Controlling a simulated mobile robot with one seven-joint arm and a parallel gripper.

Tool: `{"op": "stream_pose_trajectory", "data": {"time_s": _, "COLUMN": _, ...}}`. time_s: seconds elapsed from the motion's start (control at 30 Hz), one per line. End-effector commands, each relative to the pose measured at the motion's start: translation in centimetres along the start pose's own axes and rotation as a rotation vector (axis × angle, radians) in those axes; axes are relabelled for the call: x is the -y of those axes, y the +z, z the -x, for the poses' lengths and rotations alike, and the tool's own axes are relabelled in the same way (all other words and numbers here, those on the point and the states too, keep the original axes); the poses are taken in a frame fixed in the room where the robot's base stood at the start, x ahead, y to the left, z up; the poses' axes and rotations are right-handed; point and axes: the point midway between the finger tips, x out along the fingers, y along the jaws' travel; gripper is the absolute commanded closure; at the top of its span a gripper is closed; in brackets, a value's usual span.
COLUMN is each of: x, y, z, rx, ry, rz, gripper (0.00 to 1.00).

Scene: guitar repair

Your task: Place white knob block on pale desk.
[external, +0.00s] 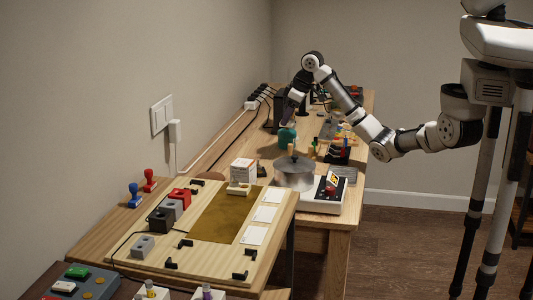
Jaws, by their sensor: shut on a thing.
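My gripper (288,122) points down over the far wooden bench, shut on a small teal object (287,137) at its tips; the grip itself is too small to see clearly. Two white blocks with knobs stand at the bottom edge: one with a yellow knob (151,291), one with a purple knob (206,293), both partly cut off. A low white block (240,188) lies on the pale desk (125,262), at the far end of its brown mat. I cannot tell which of these is the white knob block.
Red, grey and black blocks line the desk's left side. White cards (265,214) lie right of the mat (222,218), which is mostly clear.

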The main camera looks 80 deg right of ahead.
Motion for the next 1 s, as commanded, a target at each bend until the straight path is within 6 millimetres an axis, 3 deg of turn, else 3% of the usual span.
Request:
{"op": "stream_pose_trajectory", "data": {"time_s": 0.03, "x": 0.2, "y": 0.8, "z": -1.9, "rx": 0.001, "ry": -0.006, "rz": -0.001, "gripper": 0.74}}
{"op": "stream_pose_trajectory", "data": {"time_s": 0.1, "x": 0.2, "y": 1.4, "z": -3.5, "rx": 0.001, "ry": -0.005, "rz": 0.0, "gripper": 0.74}}
{"op": "stream_pose_trajectory", "data": {"time_s": 0.27, "x": 0.1, "y": 2.5, "z": -5.9, "rx": 0.001, "ry": -0.002, "rz": 0.0, "gripper": 0.74}}
{"op": "stream_pose_trajectory", "data": {"time_s": 0.53, "x": 0.0, "y": 3.2, "z": -7.7, "rx": 0.001, "ry": 0.0, "rz": 0.0, "gripper": 0.74}}
{"op": "stream_pose_trajectory", "data": {"time_s": 0.77, "x": 0.0, "y": 4.4, "z": -10.6, "rx": 0.0, "ry": -0.001, "rz": 0.0, "gripper": 0.74}}
{"op": "stream_pose_trajectory", "data": {"time_s": 1.0, "x": 0.0, "y": 4.4, "z": -10.8, "rx": -0.001, "ry": 0.0, "rz": 0.002, "gripper": 0.74}}
